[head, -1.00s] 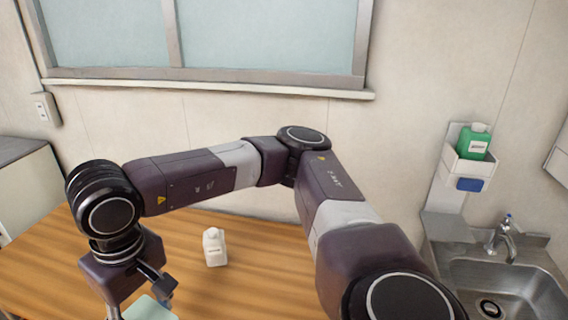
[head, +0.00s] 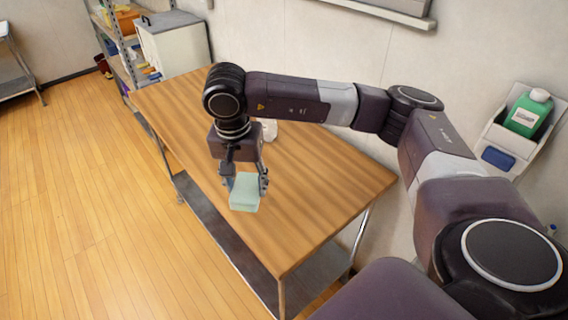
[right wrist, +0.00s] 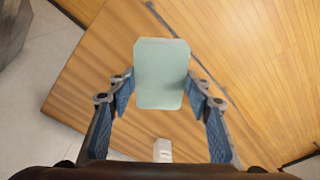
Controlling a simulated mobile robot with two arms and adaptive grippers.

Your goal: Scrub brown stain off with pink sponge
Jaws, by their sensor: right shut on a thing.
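My right gripper (head: 246,184) is shut on a pale green block (head: 244,197), which looks like a sponge, and holds it over the wooden table (head: 320,180). In the right wrist view the block (right wrist: 162,75) sits between the two fingers (right wrist: 162,88), wide face toward the camera. Whether it touches the table is unclear. I see no pink sponge and no brown stain in these views. A small white bottle (head: 270,130) stands on the table behind the gripper, partly hidden by my arm. My left gripper is not in view.
A green bottle (head: 528,112) sits in a white wall holder (head: 496,140) at right. A white cabinet (head: 178,47) and a shelf with boxes (head: 122,45) stand behind the table. The near part of the tabletop is clear. Open wooden floor (head: 80,200) lies to the left.

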